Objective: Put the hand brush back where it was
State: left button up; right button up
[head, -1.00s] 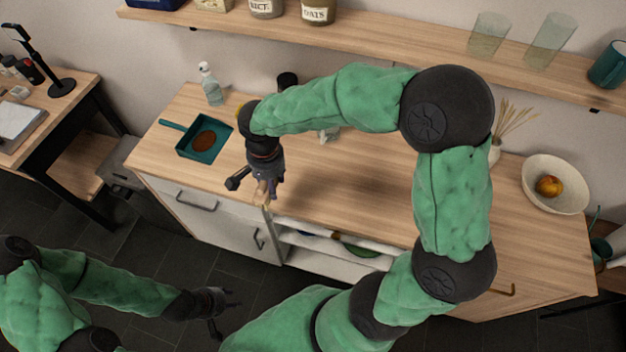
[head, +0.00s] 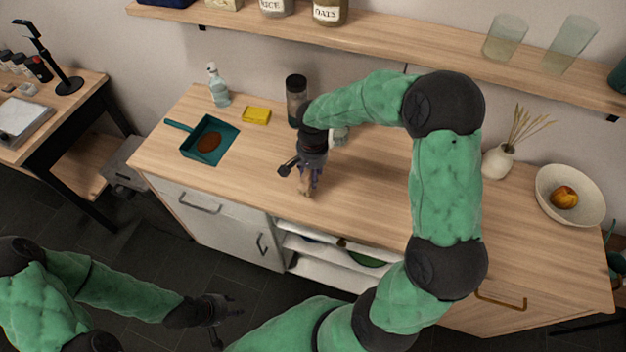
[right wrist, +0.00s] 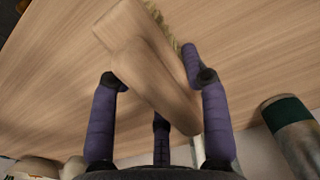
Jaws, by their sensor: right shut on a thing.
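The hand brush (right wrist: 150,60) is pale wood with a strip of light bristles, and fills the upper middle of the right wrist view. My right gripper (head: 306,185) is shut on it, with purple fingers around its handle. In the head view the brush is mostly hidden by the gripper, over the middle-left of the wooden counter (head: 380,205). I cannot tell whether the brush touches the counter. My left gripper (head: 228,318) is low at the left, in front of the cabinet, with its fingers apart and empty.
A teal dustpan (head: 226,150) holding a brown heap (head: 208,141) lies left of my right gripper. A yellow sponge (head: 256,115), spray bottle (head: 217,86) and dark canister (head: 296,100) stand behind. A vase (head: 497,161) and fruit bowl (head: 550,205) are at the right.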

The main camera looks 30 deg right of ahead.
jog(key=shift+d+f+b, duration=0.15)
jog(key=shift+f+b, duration=0.25)
jog(key=shift+f, duration=1.35)
jog(key=shift+f, duration=0.1)
jog(key=o, duration=1)
notch_tip(320, 180, up, 12)
jog(key=p, duration=0.3)
